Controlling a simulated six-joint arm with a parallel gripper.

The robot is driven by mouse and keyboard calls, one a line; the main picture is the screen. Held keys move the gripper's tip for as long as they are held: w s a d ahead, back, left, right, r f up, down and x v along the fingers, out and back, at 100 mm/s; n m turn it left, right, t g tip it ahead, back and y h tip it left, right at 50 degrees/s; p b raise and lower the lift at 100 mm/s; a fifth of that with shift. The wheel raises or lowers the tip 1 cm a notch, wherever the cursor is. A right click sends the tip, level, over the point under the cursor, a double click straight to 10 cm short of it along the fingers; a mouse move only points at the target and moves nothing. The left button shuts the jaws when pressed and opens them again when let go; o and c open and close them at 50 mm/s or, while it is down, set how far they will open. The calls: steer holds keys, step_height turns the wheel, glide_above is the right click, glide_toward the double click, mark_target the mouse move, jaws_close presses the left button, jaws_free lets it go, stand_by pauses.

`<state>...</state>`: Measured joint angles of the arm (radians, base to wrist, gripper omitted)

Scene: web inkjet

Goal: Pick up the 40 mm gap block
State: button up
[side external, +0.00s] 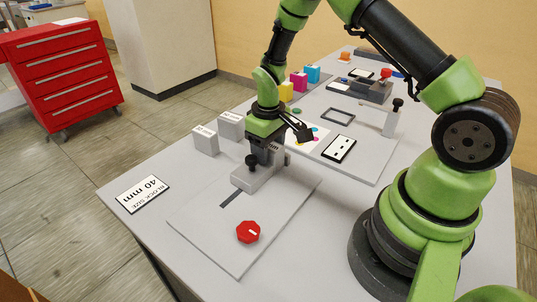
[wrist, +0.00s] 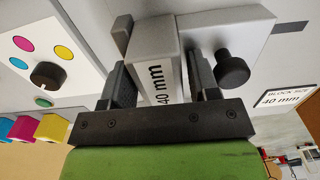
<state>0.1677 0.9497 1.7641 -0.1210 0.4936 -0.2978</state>
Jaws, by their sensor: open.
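The 40 mm gap block (wrist: 155,62) is a light grey block with "40 mm" printed on its face. In the wrist view it stands between the two dark fingers of my gripper (wrist: 160,72), which is open around it. A narrow gap shows on the right; contact on the left is hard to tell. In the side view my gripper (side external: 266,150) points down over a grey fixture (side external: 262,180) with a black knob (side external: 252,160), and hides most of the block. The knob also shows right of the fingers in the wrist view (wrist: 231,68).
Two other grey blocks (side external: 205,140) (side external: 231,125) stand left of my gripper. A "BLOCK SIZE 40 mm" card (side external: 143,193) lies at the table's left edge. A red knob (side external: 248,231) sits on the front plate. Colored cartridges (side external: 299,81) stand behind.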

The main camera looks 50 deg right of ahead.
steer(key=c, duration=0.8)
